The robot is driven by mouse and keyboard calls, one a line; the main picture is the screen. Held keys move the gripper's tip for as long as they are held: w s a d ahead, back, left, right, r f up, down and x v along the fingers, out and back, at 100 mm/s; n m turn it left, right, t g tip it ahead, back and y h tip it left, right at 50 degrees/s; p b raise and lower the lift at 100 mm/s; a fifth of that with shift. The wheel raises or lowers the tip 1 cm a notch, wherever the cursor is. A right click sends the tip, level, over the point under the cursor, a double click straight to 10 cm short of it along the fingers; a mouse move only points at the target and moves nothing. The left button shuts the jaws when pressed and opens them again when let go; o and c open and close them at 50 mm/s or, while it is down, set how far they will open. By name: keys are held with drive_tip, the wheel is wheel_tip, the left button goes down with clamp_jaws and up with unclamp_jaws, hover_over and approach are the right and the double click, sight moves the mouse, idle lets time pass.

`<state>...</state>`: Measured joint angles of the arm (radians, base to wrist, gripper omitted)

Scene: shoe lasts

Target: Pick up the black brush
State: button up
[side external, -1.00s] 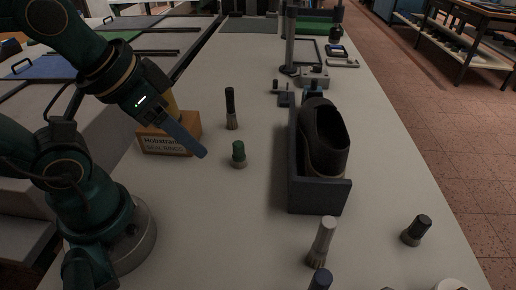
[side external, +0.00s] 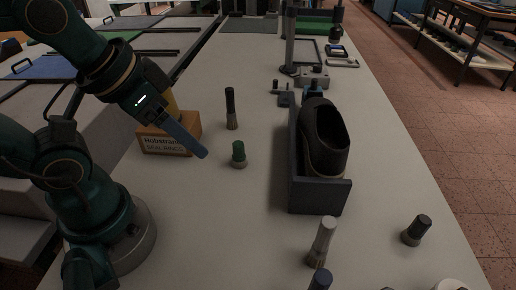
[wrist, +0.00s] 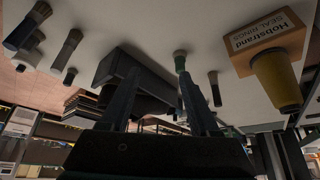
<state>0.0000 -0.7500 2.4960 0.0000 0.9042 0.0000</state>
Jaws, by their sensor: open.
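A black-handled brush (side external: 231,108) stands upright, bristles down, on the grey table beyond the green-topped brush (side external: 238,155). A dark, slim brush, probably the same one, shows in the wrist view (wrist: 215,90). My gripper (side external: 203,154) is above the table in front of the cardboard box, left of the green-topped brush and nearer the camera than the black brush. In the wrist view my gripper (wrist: 160,80) has its two fingers spread apart with nothing held between them. A second short, dark-topped brush (side external: 416,230) stands at the right.
A cardboard box (side external: 168,137) with a yellow item stands behind my gripper. A dark tray (side external: 320,198) holds a black shoe (side external: 326,140). A grey brush (side external: 322,242) and a blue-topped one (side external: 320,280) stand at the front. Table between brushes and tray is clear.

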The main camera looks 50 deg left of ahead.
wheel_tip(320, 180, up, 5)
drive_tip(key=w+d+t+h, duration=0.1)
drive_tip(key=w+t, duration=0.2)
drive_tip(key=w, duration=0.6)
drive_tip(key=n+t+y, duration=0.2)
drive_tip(key=n+y, duration=0.5)
drive_tip(key=y, duration=0.2)
hover_over(228, 94)
drive_tip(key=d, duration=0.1)
drive_tip(key=f, duration=1.2)
drive_tip(key=shift+s+a+f, duration=0.3)
drive_tip(key=shift+x, duration=2.55)
clamp_jaws()
